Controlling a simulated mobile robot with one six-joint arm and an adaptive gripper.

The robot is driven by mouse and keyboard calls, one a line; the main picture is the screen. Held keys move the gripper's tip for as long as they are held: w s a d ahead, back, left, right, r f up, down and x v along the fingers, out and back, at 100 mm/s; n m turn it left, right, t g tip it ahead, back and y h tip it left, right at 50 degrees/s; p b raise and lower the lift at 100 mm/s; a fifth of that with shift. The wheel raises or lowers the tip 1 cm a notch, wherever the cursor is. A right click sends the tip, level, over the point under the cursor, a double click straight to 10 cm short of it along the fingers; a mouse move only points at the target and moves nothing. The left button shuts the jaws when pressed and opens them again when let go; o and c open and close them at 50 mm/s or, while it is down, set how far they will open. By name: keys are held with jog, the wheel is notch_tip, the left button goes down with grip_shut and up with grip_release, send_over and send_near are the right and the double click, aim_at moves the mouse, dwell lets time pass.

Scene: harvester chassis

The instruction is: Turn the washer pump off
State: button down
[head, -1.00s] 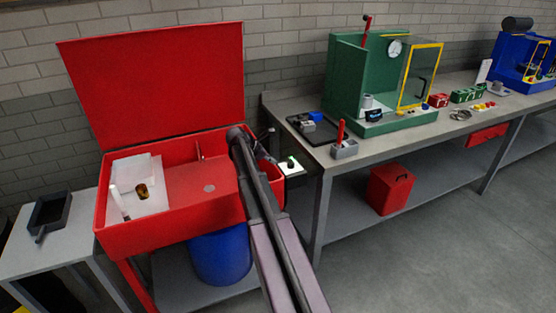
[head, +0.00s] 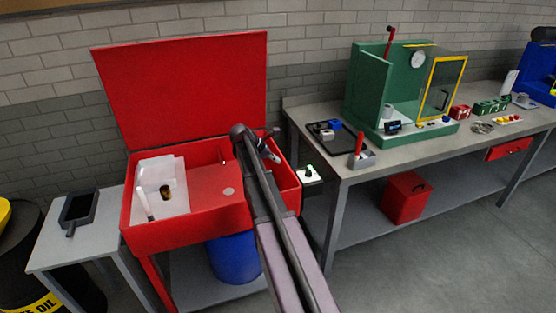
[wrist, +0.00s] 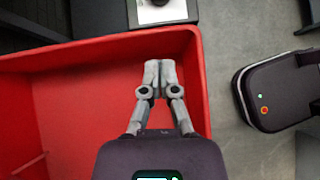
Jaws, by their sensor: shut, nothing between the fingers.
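The red parts washer (head: 185,236) stands with its lid up against the wall. A white switch box (head: 311,180) with a dark knob (head: 307,174) and a lit green mark sits just outside its right wall. In the wrist view, the white box (wrist: 178,14) shows at the top edge, with the knob cut off. My gripper (head: 275,158) is over the right end of the washer basin, left of the switch box and apart from it. In the wrist view, my gripper (wrist: 160,64) has its fingers together and empty, pointing toward the box. The knob's exact setting cannot be made out.
A grey bench (head: 350,172) stands close to the right of the switch box, with a black tray and a red-handled lever box on it. A small grey table (head: 60,245) stands left.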

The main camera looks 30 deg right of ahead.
jog(key=c, duration=0.8)
grip_release()
jog(key=shift+a, duration=0.1)
jog(key=shift+o, duration=0.8)
jog(key=shift+s+a+f, duration=0.1)
jog(key=shift+s+a, duration=0.1)
jog(key=shift+a, duration=0.05)
jog(key=s+a+f+m+t+y, duration=0.1)
jog(key=s+a+m+y, duration=0.2)
jog(key=s+a, duration=0.4)
jog(key=s+a+f+m+t+y, duration=0.1)
jog(key=s+a+m, duration=0.5)
jog(key=a, duration=0.9)
jog(key=s+a+f+m+y, duration=0.3)
jog(key=s+a, duration=0.5)
jog(key=a, duration=0.3)
jog(key=shift+a+f+m+t+y, duration=0.15)
jog(key=shift+a+m+t+y, duration=0.2)
jog(key=shift+m+y, duration=0.65)
jog(key=shift+d, duration=0.1)
